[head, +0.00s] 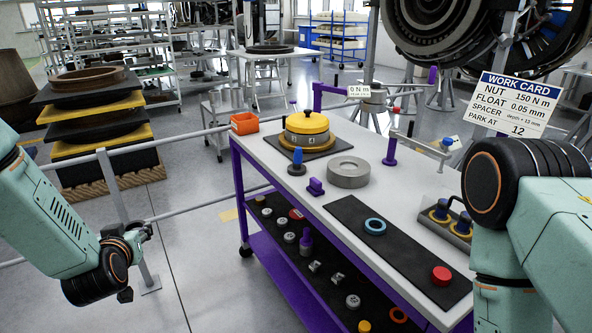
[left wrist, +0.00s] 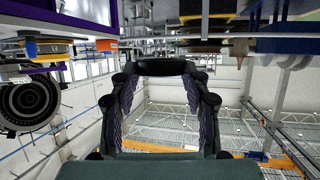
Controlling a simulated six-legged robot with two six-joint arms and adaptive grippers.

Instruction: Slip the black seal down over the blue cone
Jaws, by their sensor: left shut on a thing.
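The blue cone (head: 298,156) stands upright on a dark round base near the left edge of the white bench top. My left gripper (head: 140,232) hangs off to the left of the bench, well apart from the cone. In the left wrist view my left gripper (left wrist: 162,72) is shut on the black seal (left wrist: 162,67), a dark band across its fingertips. The seal cannot be made out clearly in the head view. My right arm is at the right of the head view, but its gripper is out of view.
The white bench (head: 262,160) holds a yellow-topped housing (head: 307,122), a grey ring (head: 348,172), a small purple block (head: 316,187), a black mat (head: 400,245) and an orange bin (head: 244,124). A rail post (head: 125,215) stands near my left gripper. Bare floor lies between it and the bench.

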